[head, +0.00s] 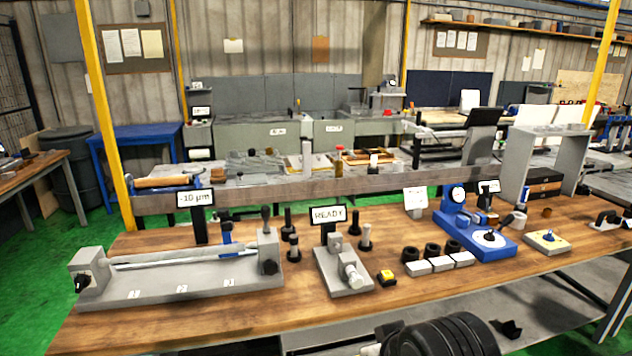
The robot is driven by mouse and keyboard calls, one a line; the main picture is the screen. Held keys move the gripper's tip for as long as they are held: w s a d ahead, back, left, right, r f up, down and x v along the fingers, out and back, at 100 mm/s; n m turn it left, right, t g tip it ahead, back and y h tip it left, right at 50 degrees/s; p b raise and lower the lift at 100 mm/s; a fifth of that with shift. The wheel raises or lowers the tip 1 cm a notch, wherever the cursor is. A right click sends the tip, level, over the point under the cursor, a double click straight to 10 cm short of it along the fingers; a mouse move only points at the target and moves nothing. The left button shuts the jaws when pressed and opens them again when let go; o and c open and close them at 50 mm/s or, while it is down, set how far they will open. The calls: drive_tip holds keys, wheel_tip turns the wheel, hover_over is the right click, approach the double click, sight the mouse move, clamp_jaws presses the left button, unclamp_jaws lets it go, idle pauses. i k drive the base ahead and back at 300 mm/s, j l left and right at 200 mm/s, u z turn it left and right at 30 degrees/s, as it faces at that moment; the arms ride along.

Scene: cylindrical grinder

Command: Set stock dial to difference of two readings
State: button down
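A grey bench fixture (180,278) with a rod held between two end blocks stands at the left of the wooden bench; the display (195,198) behind it appears to read "-10 µm". A blue gauge stand (478,240) at the right carries a round dial gauge (458,194), a white-faced knob (490,238) and a display (488,187) partly hidden and too small to read surely. I cannot tell which is the stock dial. My gripper's fingers cannot be made out.
A grey unit (345,272) stands mid-bench before a "READY" display (328,214). The front bench edge is mostly clear.

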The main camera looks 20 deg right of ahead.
sight(548, 237)
drive_tip(key=z, duration=1.75)
